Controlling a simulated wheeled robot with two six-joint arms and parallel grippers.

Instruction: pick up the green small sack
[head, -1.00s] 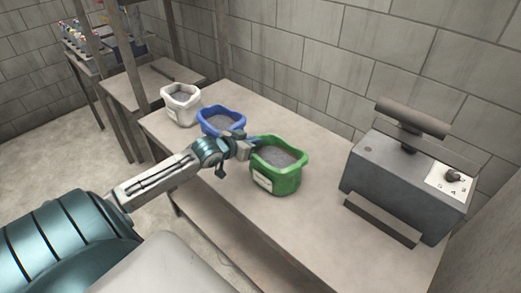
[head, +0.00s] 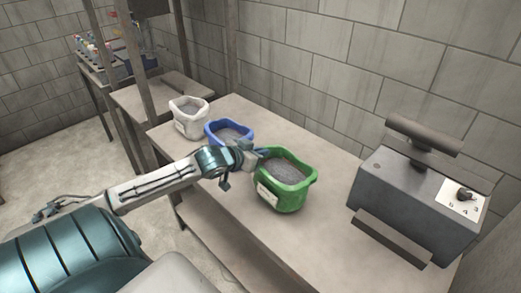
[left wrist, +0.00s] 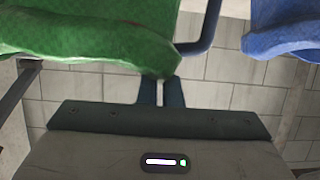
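The green small sack (head: 292,197) stands on the table, full of grey grainy stuff, with a pale label on its front. My left gripper (head: 259,153) is at its left rim, and the fingers look closed with the sack's edge between them. In the left wrist view the green sack (left wrist: 85,35) fills the upper left. The left fingers (left wrist: 160,91) are close together with a narrow gap, and green cloth covers their tips. My right gripper is not in view.
A blue sack (head: 216,134) stands close behind my left gripper, and a white sack (head: 190,122) further back. A grey scale (head: 405,190) with a dial stands at the right. The table (head: 325,235) is bare between the green sack and the scale.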

